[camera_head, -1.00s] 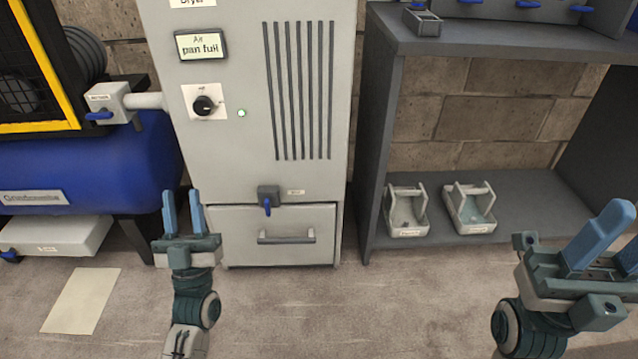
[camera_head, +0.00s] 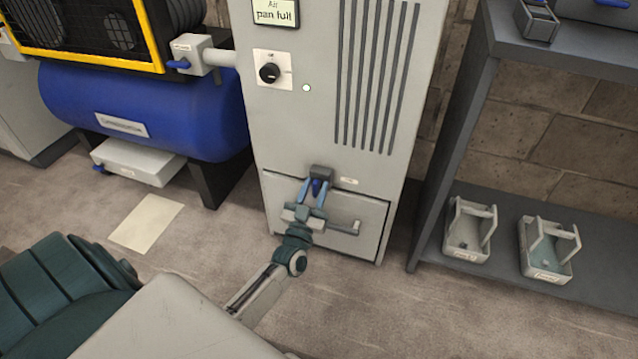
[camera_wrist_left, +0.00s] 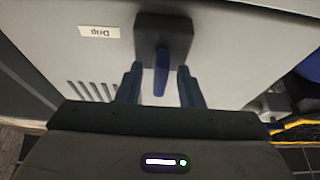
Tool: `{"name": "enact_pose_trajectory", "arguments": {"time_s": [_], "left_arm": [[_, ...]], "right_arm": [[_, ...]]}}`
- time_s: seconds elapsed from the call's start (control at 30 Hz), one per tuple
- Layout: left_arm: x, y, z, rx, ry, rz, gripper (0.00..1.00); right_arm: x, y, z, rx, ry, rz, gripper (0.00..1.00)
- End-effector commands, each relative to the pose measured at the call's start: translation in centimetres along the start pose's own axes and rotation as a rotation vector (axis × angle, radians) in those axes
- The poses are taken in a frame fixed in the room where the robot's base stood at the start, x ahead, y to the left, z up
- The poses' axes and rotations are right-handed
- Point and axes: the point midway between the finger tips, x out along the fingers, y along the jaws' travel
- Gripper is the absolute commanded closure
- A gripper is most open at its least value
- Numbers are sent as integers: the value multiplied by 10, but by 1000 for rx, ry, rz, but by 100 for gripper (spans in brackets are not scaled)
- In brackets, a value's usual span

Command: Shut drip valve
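The drip valve is a dark block (camera_head: 321,172) with a blue lever (camera_head: 316,187) on the front of the grey dryer cabinet (camera_head: 300,135), just above its drawer. In the left wrist view the blue lever (camera_wrist_left: 161,72) hangs from the dark block (camera_wrist_left: 163,35), beside a label reading "Drip" (camera_wrist_left: 99,32). My left gripper (camera_head: 314,188) is at the valve. Its two blue fingers stand apart on either side of the lever, and the left wrist view (camera_wrist_left: 160,87) shows gaps between fingers and lever. My right gripper is not in view.
The drawer handle (camera_head: 345,229) is right beside my left wrist. A blue compressor tank (camera_head: 150,105) stands to the left, with a white pan (camera_head: 140,160) under it. A dark shelf (camera_head: 500,240) on the right holds two carriers (camera_head: 468,232). A sheet (camera_head: 146,222) lies on the floor.

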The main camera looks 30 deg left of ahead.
Motion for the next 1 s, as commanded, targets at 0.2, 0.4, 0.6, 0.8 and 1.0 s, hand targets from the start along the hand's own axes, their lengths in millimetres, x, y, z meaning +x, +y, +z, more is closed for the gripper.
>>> {"name": "enact_pose_trajectory", "arguments": {"time_s": [0.2,0.4,0.6,0.8,1.0], "left_arm": [[23,0,1,0,0,0,66],[26,0,0,0,-1,0,66],[26,0,0,0,-1,0,80],[26,0,0,0,-1,0,100],[26,0,-1,-13,-1,-6,100]], "right_arm": [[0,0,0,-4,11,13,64],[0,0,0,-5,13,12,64],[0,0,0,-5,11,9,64],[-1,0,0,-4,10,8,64],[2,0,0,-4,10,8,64]]}}
